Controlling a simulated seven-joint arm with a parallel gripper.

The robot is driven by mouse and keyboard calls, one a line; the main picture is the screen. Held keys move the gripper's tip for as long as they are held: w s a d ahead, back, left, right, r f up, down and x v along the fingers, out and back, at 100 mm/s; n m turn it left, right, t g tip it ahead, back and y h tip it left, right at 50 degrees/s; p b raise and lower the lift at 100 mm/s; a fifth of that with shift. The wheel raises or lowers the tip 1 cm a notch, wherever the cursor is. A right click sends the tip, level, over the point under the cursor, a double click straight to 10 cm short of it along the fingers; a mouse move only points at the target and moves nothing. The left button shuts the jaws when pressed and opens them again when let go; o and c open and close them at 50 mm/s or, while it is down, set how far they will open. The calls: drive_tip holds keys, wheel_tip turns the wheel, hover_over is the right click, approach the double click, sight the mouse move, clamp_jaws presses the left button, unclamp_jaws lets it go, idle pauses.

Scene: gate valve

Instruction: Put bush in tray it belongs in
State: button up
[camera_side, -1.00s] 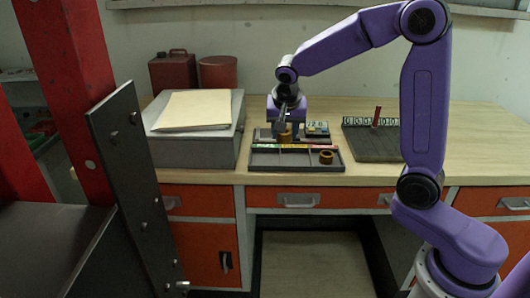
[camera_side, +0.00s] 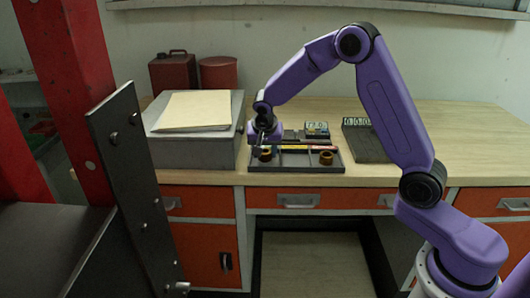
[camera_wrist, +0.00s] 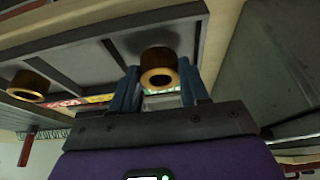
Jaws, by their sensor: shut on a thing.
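My gripper (camera_side: 264,145) is shut on a brass-coloured bush (camera_side: 265,155) at the left end of the dark divided tray (camera_side: 296,166). The wrist view shows this bush (camera_wrist: 158,70) between the blue fingers (camera_wrist: 158,82), with its hole facing the camera. It is over or in the end compartment beside a green label; I cannot tell if it touches the floor. A second bush (camera_side: 326,158) sits in the right compartment and also shows in the wrist view (camera_wrist: 28,86), near a red label (camera_wrist: 62,104).
A grey box with papers (camera_side: 194,110) stands close to the tray's left. Small parts (camera_side: 316,130) lie behind the tray. A dark numbered rack (camera_side: 365,142) stands to the right. The bench's far right is clear.

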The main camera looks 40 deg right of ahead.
drive_tip(key=shift+f, duration=0.3)
drive_tip(key=shift+f, duration=0.15)
drive_tip(key=o, duration=1)
drive_tip(key=v, duration=1.2)
